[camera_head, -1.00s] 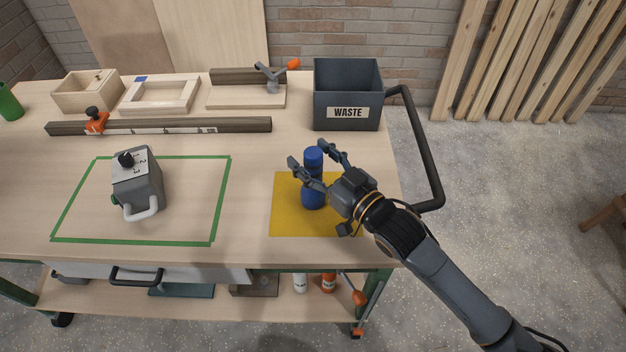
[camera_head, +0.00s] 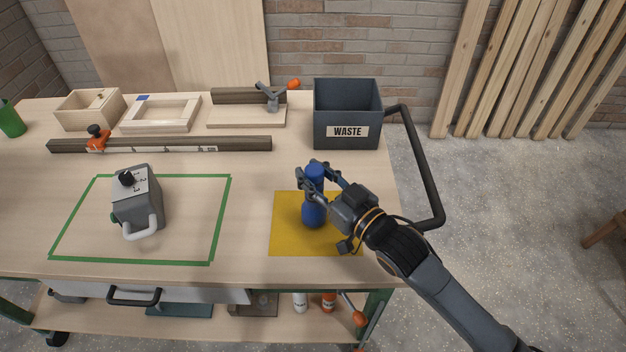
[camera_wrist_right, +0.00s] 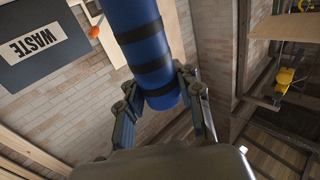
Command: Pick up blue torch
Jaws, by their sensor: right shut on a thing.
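The blue torch (camera_head: 314,212) stands upright on the yellow mat (camera_head: 287,243) at the right of the workbench. My right gripper (camera_head: 317,180) is shut on the torch's upper part, with a finger on either side. In the right wrist view the torch (camera_wrist_right: 147,45) shows as a blue cylinder with dark bands, between the fingers of my right gripper (camera_wrist_right: 160,100). Whether its base still touches the mat is hard to tell. My left gripper is not in view.
A dark WASTE bin (camera_head: 347,110) stands behind the mat, at the bench's back right. A grey device with a white handle (camera_head: 137,200) sits inside a green taped outline to the left. A long dark bar (camera_head: 180,144) lies behind it. The bench between outline and mat is clear.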

